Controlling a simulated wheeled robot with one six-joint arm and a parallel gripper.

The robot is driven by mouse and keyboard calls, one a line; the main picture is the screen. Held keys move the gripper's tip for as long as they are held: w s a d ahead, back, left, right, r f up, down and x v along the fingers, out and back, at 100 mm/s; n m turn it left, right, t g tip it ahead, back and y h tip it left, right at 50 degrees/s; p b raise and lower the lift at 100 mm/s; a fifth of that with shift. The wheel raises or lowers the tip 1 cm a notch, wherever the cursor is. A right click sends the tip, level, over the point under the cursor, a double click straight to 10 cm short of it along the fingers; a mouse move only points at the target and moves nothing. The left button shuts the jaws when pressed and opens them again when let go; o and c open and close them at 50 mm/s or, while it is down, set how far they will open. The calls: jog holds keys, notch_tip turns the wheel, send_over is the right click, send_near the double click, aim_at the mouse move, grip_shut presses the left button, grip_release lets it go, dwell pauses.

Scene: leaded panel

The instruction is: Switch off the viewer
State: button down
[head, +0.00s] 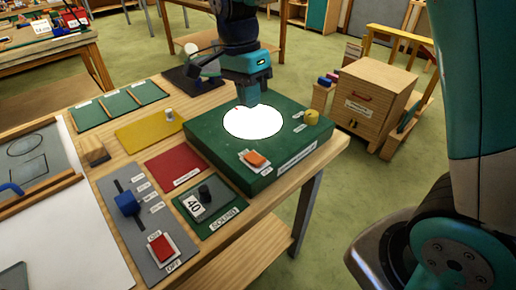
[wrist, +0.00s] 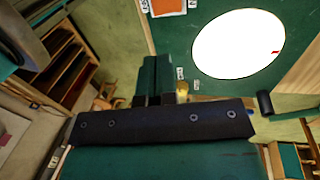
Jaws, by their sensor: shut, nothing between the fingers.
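The viewer is a green box (head: 215,150) with a round disc (head: 252,122) glowing white on its top. An orange rocker switch (head: 255,158) sits on a pale plate near the box's front edge, with small labels I cannot read. A yellow knob (head: 311,117) is at the box's right. My gripper (head: 249,103) is shut and empty, pointing down over the back of the disc, apart from the switch. In the wrist view my gripper (wrist: 156,58) hangs beside the glowing disc (wrist: 238,44), and the orange switch (wrist: 168,6) is cut off at the top edge.
A grey panel (head: 150,238) left of the viewer has a blue slider (head: 128,204) and a separate red ON/OFF switch (head: 161,247). A panel marked SOUND (head: 222,223) has a black knob. Red, yellow and green panels lie behind. A wooden cabinet (head: 372,95) stands at right.

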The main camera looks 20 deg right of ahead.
aim_at(259, 158)
jog(key=f, duration=0.4)
jog(key=s+f+p, duration=0.1)
jog(key=f, duration=0.3)
jog(key=s+f+p, duration=0.1)
jog(key=f, duration=0.4)
jog(key=shift+s+d, duration=0.25)
jog(key=shift+d, duration=0.15)
